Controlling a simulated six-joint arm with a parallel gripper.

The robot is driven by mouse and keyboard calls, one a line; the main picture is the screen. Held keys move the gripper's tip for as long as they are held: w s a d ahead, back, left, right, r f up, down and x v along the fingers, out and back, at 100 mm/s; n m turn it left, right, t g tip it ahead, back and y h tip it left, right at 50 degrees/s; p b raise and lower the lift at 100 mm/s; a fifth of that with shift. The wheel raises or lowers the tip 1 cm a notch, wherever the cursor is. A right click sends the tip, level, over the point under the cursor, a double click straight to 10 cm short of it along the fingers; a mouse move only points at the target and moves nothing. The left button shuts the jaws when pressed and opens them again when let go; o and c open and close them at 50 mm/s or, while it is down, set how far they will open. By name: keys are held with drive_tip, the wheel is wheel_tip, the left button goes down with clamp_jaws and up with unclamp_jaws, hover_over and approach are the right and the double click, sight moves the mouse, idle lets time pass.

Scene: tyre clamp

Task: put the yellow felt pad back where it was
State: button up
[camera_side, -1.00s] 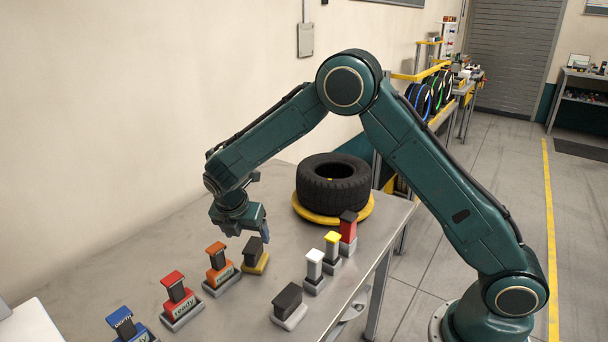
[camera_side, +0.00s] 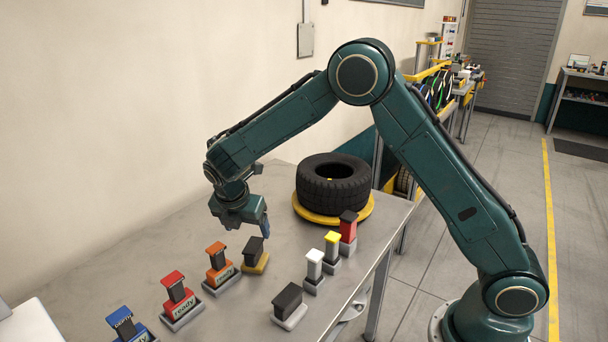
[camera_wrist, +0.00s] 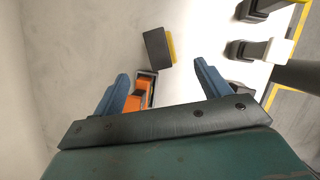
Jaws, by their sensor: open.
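A block with a dark top and a yellow base (camera_side: 256,263), which looks like the yellow pad, stands on the bench at the far end of the left row. In the wrist view its dark top (camera_wrist: 157,48) hides most of the yellow. My gripper (camera_side: 264,226) is above and close to this block, apart from it. Its two blue fingers (camera_wrist: 163,82) are spread with nothing held between them.
Orange (camera_side: 219,264), red (camera_side: 176,290) and blue (camera_side: 124,322) blocks continue the left row. Dark (camera_side: 288,302), white (camera_side: 314,266) and red, black-topped (camera_side: 348,228) blocks stand right. A tyre (camera_side: 333,188) lies on a yellow ring (camera_side: 309,212) behind. The bench between the rows is clear.

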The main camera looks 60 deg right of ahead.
drive_tip(key=s+d+r+m+t+y, duration=0.1)
drive_tip(key=s+d+r+m, duration=0.1)
drive_tip(key=s+r+m, duration=0.5)
drive_tip(key=s+d+r+m+t+y, duration=0.15)
drive_tip(key=s+r+m, duration=0.25)
drive_tip(key=s+r, duration=0.5)
drive_tip(key=s+r+m+t+y, duration=0.1)
drive_tip(key=s+r+m, duration=0.1)
drive_tip(key=s+m, duration=0.9)
drive_tip(key=shift+s+r, duration=0.2)
drive_tip(key=shift+s, duration=2.95)
drive_tip(key=shift+y, duration=0.25)
